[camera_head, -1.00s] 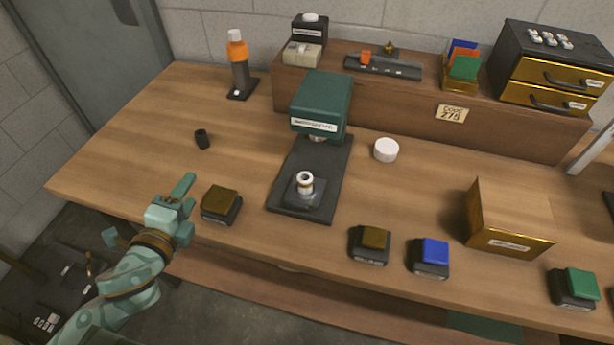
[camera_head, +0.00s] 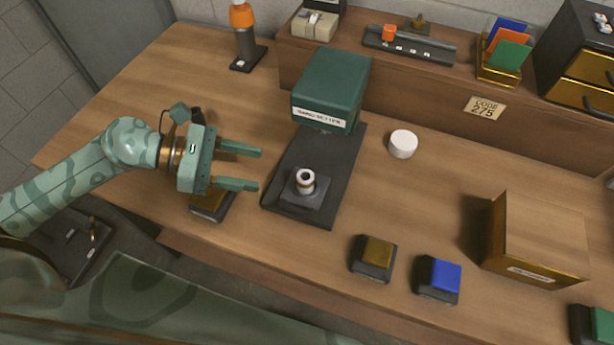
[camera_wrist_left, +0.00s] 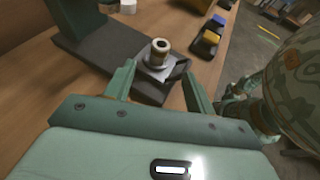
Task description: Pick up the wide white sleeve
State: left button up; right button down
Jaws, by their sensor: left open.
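A white ring-topped sleeve (camera_head: 305,181) with a dark hole stands upright on the small dark block of the green press. It also shows in the left wrist view (camera_wrist_left: 160,47), just beyond the fingertips. A wide, short white cylinder (camera_head: 403,144) stands on the table right of the press, its top looking closed; I cannot tell which of the two is the named sleeve. My left gripper (camera_head: 257,169) is open and empty, left of the press, its fingers pointing right towards the ring-topped sleeve. My right gripper is out of view.
The green press (camera_head: 328,88) rises behind the ring-topped sleeve on its dark base plate (camera_head: 345,160). A yellow-topped block (camera_head: 211,205) sits under my left gripper. Another yellow-topped block (camera_head: 375,257), a blue-topped one (camera_head: 440,277) and a box (camera_head: 540,236) stand at right.

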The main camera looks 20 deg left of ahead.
aim_at(305, 176)
pick_arm(q)
jog(key=x, duration=1.1)
jog(key=shift+w+d+b, duration=0.15)
jog(key=shift+d+b, duration=0.15)
jog(key=shift+b, duration=0.1)
jog(key=shift+c, duration=0.3)
jog(key=c, duration=1.1)
jog(key=shift+r, duration=0.1)
